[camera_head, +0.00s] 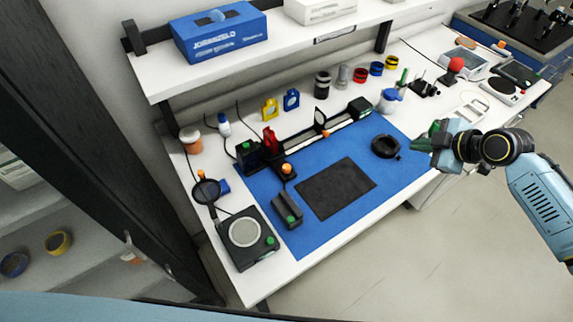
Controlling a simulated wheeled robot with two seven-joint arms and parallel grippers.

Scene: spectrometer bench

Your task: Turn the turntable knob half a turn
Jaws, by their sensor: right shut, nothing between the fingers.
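A black box with a round grey disc (244,232) stands at the near left corner of the bench and looks like a turntable. A green knob (270,240) sits at its right side. A round black ring-shaped device (385,147) lies on the right part of the blue mat; I cannot tell whether it also turns. My right gripper (421,143) is shut and empty, just right of the ring-shaped device and far from the green knob. It hangs near the bench's right front edge. My left gripper is not in view.
The blue mat (300,240) carries a dark pad (336,188), a small grey box (287,210) and a rail with a lens (321,120). A magnifier (206,191) stands behind the grey disc. A shelf (290,48) overhangs the back. The floor in front is clear.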

